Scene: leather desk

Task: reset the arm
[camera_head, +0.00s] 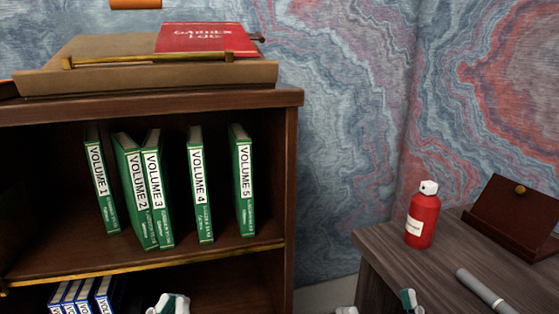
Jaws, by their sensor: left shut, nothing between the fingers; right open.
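My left gripper (171,304) shows only as white and dark green fingertips at the bottom edge, in front of the lower part of the bookshelf. Its fingers are together, with nothing seen between them. My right gripper (379,305) shows at the bottom edge, by the front left of the grey wooden desk. Its two fingertips are well apart and the gap between them is empty. The rest of both arms is out of view.
A brown bookshelf (292,190) holds several green volumes (198,190), some leaning, with blue books (85,297) below. A red book (205,38) lies on its slanted top. The desk (385,262) bears a red bottle (422,218), grey cylinder (485,292) and brown stand (515,215).

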